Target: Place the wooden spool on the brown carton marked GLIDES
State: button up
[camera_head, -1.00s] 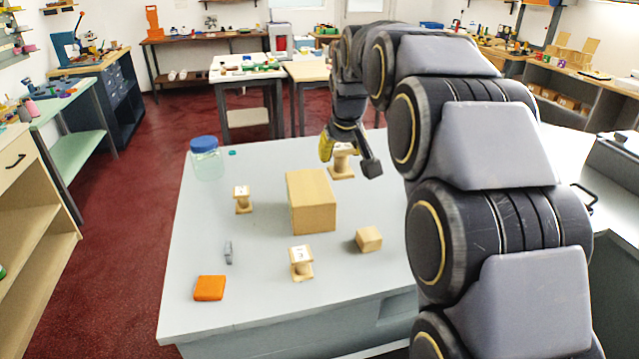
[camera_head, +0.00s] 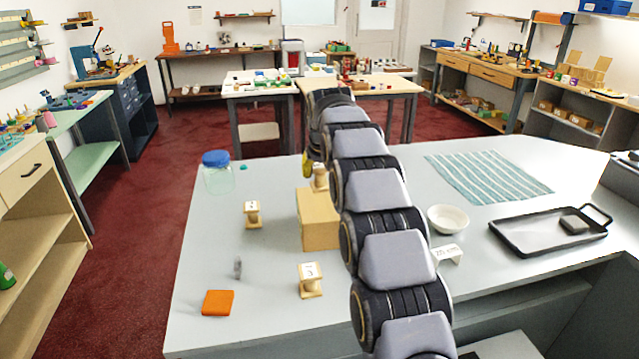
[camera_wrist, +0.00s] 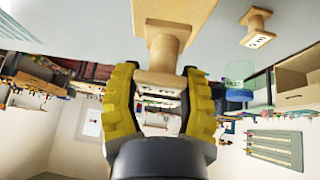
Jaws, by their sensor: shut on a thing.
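My gripper (camera_head: 308,163) is shut on a wooden spool (camera_head: 320,178), upright at the far edge of the brown carton's top. In the wrist view my yellow fingers (camera_wrist: 162,88) close around the spool (camera_wrist: 165,52). I cannot tell whether its base touches the carton. The larger brown carton (camera_head: 319,222) stands mid-table, partly hidden by my arm on the right; I cannot read its marking. Two other spools with white labels stand on the table: one left of the carton (camera_head: 252,214), also in the wrist view (camera_wrist: 258,25), and one in front (camera_head: 310,280).
A blue-lidded jar (camera_head: 217,172), grey piece (camera_head: 238,268) and orange block (camera_head: 217,302) are on the left. A white bowl (camera_head: 447,219), small white sign (camera_head: 448,253), black tray (camera_head: 520,242) and striped cloth (camera_head: 487,177) are on the right.

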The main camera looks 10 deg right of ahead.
aim_at(319, 181)
jog(key=shift+w+f, duration=0.65)
jog(key=shift+f, duration=1.6)
jog(key=shift+f, duration=0.1)
jog(key=o, duration=1)
jog(key=shift+o, duration=0.2)
jog(key=shift+s+r, duration=0.15)
jog(key=shift+r, duration=0.3)
jog(key=v, duration=1)
jog(key=shift+s+r, duration=0.15)
jog(key=shift+r, duration=0.1)
jog(key=shift+s+a+r, duration=0.1)
jog(key=shift+s+r, duration=0.1)
jog(key=shift+r, duration=0.05)
jog(key=shift+s, duration=0.15)
